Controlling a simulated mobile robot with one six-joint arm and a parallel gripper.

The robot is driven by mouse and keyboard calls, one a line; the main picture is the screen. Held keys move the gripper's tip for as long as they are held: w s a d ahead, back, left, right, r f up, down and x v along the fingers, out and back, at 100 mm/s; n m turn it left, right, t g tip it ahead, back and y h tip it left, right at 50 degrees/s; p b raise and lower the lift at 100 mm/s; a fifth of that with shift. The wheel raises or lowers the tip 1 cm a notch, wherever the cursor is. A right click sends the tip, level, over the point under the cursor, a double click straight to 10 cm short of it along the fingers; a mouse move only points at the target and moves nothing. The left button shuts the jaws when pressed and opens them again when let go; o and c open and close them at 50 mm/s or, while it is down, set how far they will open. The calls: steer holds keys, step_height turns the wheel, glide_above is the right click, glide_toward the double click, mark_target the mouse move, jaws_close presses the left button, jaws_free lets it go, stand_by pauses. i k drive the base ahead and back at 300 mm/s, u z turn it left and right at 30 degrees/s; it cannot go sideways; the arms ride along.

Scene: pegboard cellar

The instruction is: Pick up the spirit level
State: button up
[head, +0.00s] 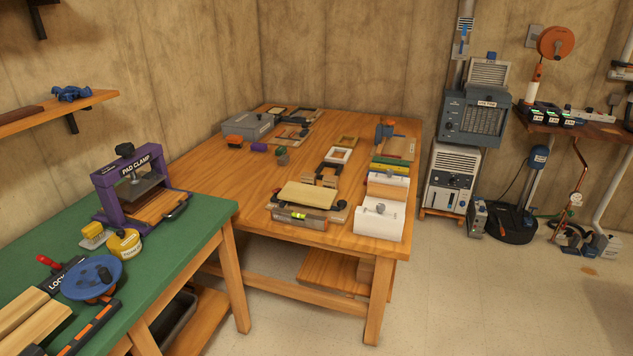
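The spirit level (299,220) appears to be the grey bar with a yellow-green vial near the front edge of the wooden table (212,162). It lies lengthwise along that edge, in front of a pale wooden block (309,195). A dark-knobbed wooden piece lies close behind it, and I cannot tell if they touch. My gripper is not in the head view.
A white block with a knob (379,221) stands to the level's right. Frames and tools cover the table behind. A green-topped bench (196,223) with a purple pad clamp (109,204) stands at left. The floor (470,300) at front right is clear.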

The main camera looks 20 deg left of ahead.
mark_target(310, 220)
steer(key=u, duration=0.4)
steer(key=i, duration=1.15)
steer(key=u, duration=0.6)
